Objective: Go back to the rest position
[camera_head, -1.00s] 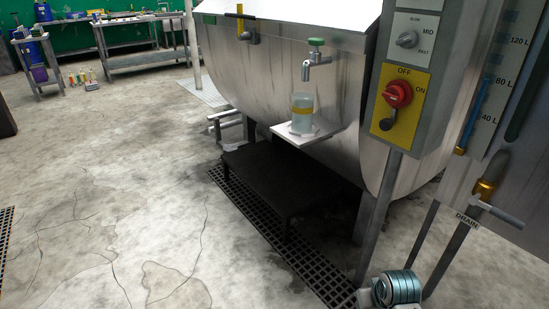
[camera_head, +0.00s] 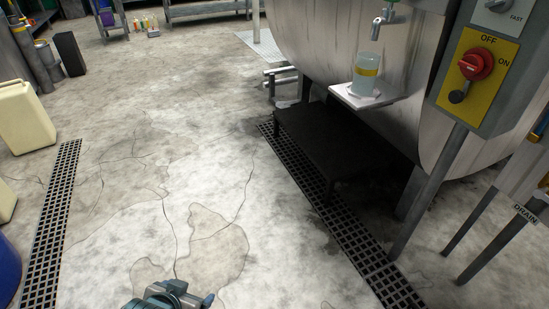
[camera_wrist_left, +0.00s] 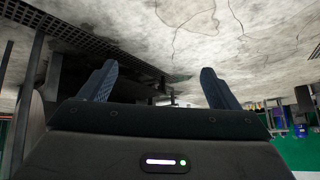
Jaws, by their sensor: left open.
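My left gripper (camera_head: 168,296) shows only partly at the bottom edge of the head view, low over the bare floor. In the left wrist view its two blue-grey fingers (camera_wrist_left: 160,85) stand wide apart with nothing between them. My right gripper is not in view. A clear jar with a yellow band (camera_head: 366,72) stands upright on a small white shelf (camera_head: 362,101) below the tap (camera_head: 384,18), well away from my left gripper.
A steel drum (camera_head: 320,50) fills the upper right, with a red switch (camera_head: 475,65) on its control box. A low black platform (camera_head: 330,140) stands under it. The middle floor is open.

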